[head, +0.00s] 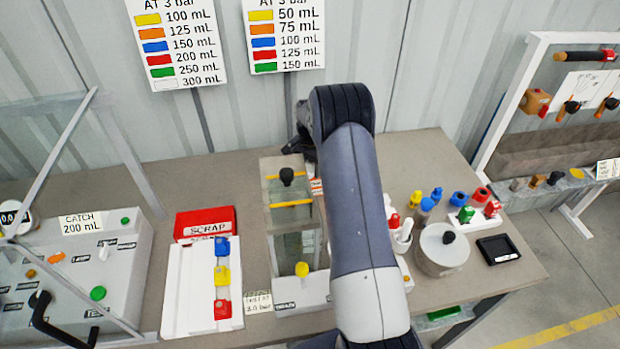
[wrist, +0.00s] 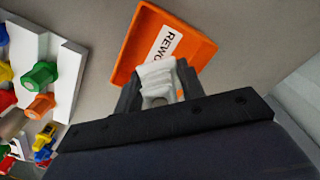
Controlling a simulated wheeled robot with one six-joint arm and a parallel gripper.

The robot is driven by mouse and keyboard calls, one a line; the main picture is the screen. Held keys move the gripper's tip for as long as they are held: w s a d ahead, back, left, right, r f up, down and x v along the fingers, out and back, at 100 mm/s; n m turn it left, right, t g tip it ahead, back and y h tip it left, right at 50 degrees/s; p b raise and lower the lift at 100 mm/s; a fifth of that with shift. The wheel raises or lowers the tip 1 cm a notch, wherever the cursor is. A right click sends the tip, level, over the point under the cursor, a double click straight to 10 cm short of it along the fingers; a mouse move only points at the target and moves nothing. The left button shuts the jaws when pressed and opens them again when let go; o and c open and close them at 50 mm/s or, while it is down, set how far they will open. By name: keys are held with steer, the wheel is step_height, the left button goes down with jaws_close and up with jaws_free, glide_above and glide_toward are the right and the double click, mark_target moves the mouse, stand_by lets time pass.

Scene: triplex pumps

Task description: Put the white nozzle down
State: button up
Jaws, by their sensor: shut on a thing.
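The white nozzle (wrist: 157,75) is between the two dark fingers of my gripper (wrist: 158,88) in the wrist view. My gripper is shut on it. An orange tray (wrist: 126,55) labelled REWORK lies just beyond the nozzle on the grey bench. The nozzle overlaps the tray's near part in the picture; I cannot tell its height above it. In the head view my arm hides the nozzle, the orange tray and the gripper's fingers.
In the wrist view a white holder (wrist: 62,75) with coloured nozzles stands at the left. In the head view a red SCRAP tray (head: 205,222), a white rack (head: 190,290) and a glass-walled tank (head: 298,250) stand left of my arm. A round grey lidded pot (head: 440,255) stands right.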

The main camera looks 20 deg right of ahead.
mark_target(310, 177)
step_height(310, 177, down, 3)
steer(key=shift+f+b, duration=0.15)
steer(key=shift+b, duration=0.2)
steer(key=shift+f, duration=0.1)
steer(key=o, duration=1.1)
steer(key=shift+c, duration=0.2)
step_height(310, 177, up, 12)
steer(key=p, duration=0.3)
steer(key=shift+p, duration=0.3)
